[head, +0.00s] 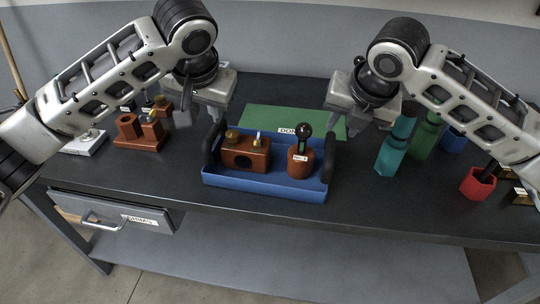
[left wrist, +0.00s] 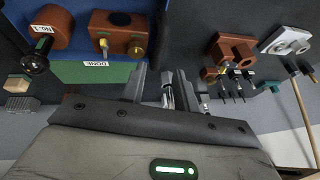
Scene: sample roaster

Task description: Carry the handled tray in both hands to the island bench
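The blue tray (head: 262,187) sits on the dark bench, with a black upright handle at each end. Its left handle (head: 211,142) and right handle (head: 330,150) stand clear of the tray walls. A brown block with two metal knobs (head: 246,154) and a brown holder with a black-knobbed tool (head: 300,162) stand inside it. My left gripper (head: 199,118) is above and beside the left handle, its fingers apart. In the left wrist view its open fingers (left wrist: 166,88) point toward the tray's end. My right gripper (head: 347,123) hangs above and beside the right handle, seemingly open and empty.
A green mat (head: 262,117) labelled DONE lies behind the tray. A brown holder block (head: 139,133) and a white piece (head: 84,143) stand left. A grey drawer (head: 120,211) is below.

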